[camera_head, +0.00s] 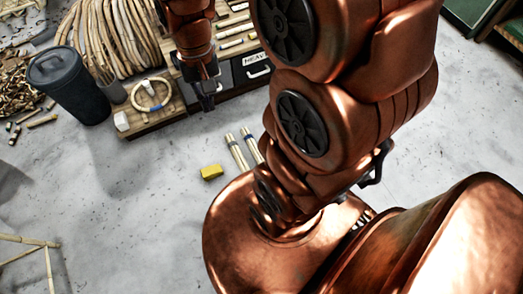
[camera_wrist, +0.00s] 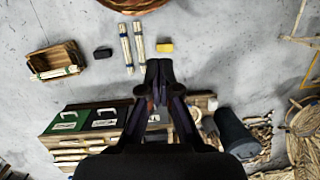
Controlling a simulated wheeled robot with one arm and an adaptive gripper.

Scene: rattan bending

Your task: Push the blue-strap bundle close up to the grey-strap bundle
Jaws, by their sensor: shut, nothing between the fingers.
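Two pale stick bundles lie side by side on the grey floor with a narrow gap between them. In the head view the left one (camera_head: 237,152) and the right one (camera_head: 252,147) are partly hidden by my arm. In the wrist view one bundle (camera_wrist: 126,48) is left of the other (camera_wrist: 139,46). My gripper (camera_head: 207,100) hangs pointing down near the bench front, apart from the bundles. In the wrist view my gripper (camera_wrist: 159,72) is shut and empty.
A yellow block (camera_head: 211,171) lies near the bundles. A black block (camera_wrist: 103,52) and a wooden box (camera_wrist: 38,66) with another bundle lie left in the wrist view. A dark bin (camera_head: 70,86) and a bench (camera_head: 152,124) with a rattan ring (camera_head: 150,95) stand behind. Floor toward the front is clear.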

